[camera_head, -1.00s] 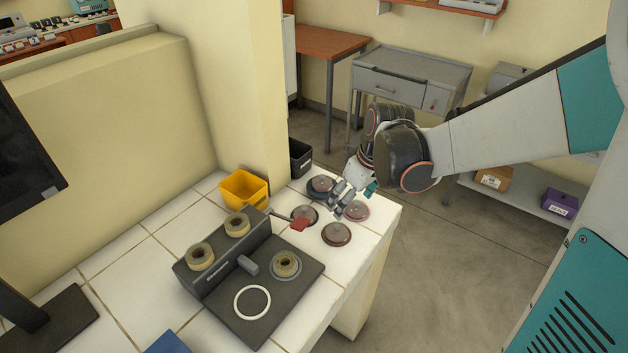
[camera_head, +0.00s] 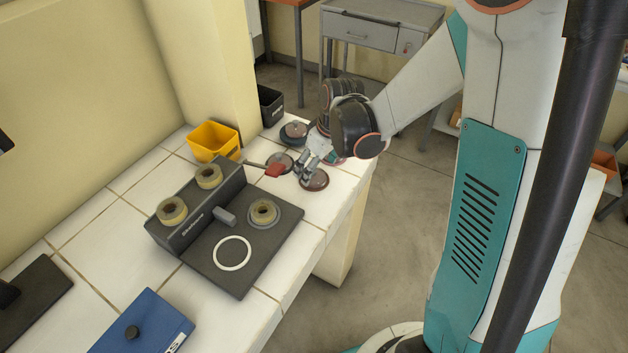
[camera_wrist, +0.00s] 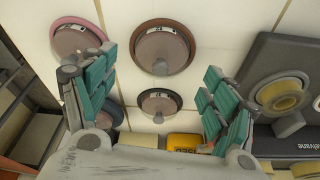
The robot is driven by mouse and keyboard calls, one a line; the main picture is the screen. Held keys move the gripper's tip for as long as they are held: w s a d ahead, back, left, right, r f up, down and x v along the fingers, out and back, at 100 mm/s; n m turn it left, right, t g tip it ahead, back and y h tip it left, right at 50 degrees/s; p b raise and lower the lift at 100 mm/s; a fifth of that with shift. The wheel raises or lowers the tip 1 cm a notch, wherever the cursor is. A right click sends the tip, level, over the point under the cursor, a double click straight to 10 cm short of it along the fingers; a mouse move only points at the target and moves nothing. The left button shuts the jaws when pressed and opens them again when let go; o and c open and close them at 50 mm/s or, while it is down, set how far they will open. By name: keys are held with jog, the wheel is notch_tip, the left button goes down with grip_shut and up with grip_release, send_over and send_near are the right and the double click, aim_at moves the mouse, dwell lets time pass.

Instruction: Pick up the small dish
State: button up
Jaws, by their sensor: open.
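Several round lidded dishes lie on the white tiled counter. The smallest in the wrist view is a dark-rimmed dish (camera_wrist: 159,104), low between my open fingers; in the head view it appears as the dish (camera_head: 280,162) left of my gripper (camera_head: 306,168). A larger brown-rimmed dish (camera_wrist: 162,47) lies above it in the wrist view and just below my fingertips in the head view (camera_head: 314,181). A pink-rimmed dish (camera_wrist: 78,37) is partly behind my left finger. A dark-rimmed dish (camera_head: 295,131) lies farther back. My gripper is open and empty, pointing down over the dishes.
A dark device (camera_head: 240,262) with a white ring and tan rolls stands left of the dishes. A red-ended bar (camera_head: 275,170) projects beside the small dish. A yellow bin (camera_head: 213,142) and a black bin (camera_head: 270,105) stand behind. The counter's right edge is close.

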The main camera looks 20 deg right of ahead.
aim_at(314, 178)
jog(key=b+x, duration=0.1)
jog(key=x, duration=0.2)
jog(key=c, duration=1.1)
jog(key=shift+r, duration=0.1)
jog(key=shift+c, duration=0.2)
